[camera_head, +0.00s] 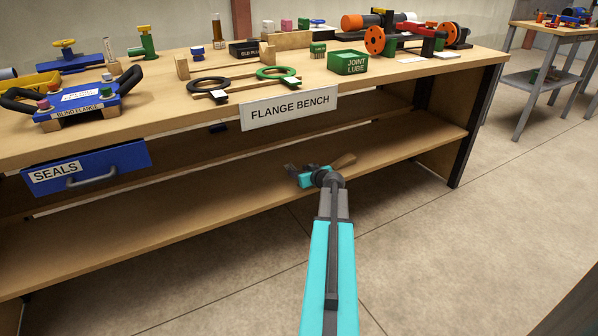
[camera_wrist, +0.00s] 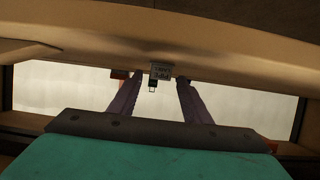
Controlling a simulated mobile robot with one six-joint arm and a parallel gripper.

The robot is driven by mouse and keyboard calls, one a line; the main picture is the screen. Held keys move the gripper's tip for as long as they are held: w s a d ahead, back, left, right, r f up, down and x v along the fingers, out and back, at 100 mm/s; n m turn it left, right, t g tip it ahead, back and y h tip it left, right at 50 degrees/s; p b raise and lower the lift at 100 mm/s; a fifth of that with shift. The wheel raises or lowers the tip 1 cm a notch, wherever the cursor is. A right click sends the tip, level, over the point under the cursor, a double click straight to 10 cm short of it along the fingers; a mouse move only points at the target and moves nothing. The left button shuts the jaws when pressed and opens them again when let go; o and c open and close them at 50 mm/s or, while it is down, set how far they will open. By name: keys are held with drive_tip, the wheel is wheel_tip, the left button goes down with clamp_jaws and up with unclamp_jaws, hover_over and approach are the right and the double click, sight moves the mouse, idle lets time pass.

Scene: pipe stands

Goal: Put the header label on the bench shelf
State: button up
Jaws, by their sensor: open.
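The bench shelf (camera_head: 405,147) is the lower wooden board under the flange bench top. My gripper (camera_head: 293,170) is low over this shelf, below the bench top. In the wrist view, the two dark fingers of my gripper (camera_wrist: 158,80) are spread apart. A small grey label with dark lettering (camera_wrist: 160,71) shows between the fingertips, against the brown shelf surface (camera_wrist: 225,50). No finger visibly closes on it. I take it for the header label, but its text is too small to read surely. In the head view I cannot make out the label.
The bench top with its FLANGE BENCH sign (camera_head: 289,108) overhangs the shelf. The blue SEALS drawer (camera_head: 88,168) hangs at left. The shelf to the right looks clear. Rings, boxes and valves crowd the bench top.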

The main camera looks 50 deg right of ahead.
drive_tip(key=p+v, duration=0.2)
drive_tip(key=v, duration=0.9)
drive_tip(key=shift+s+a, duration=0.1)
idle(0.6)
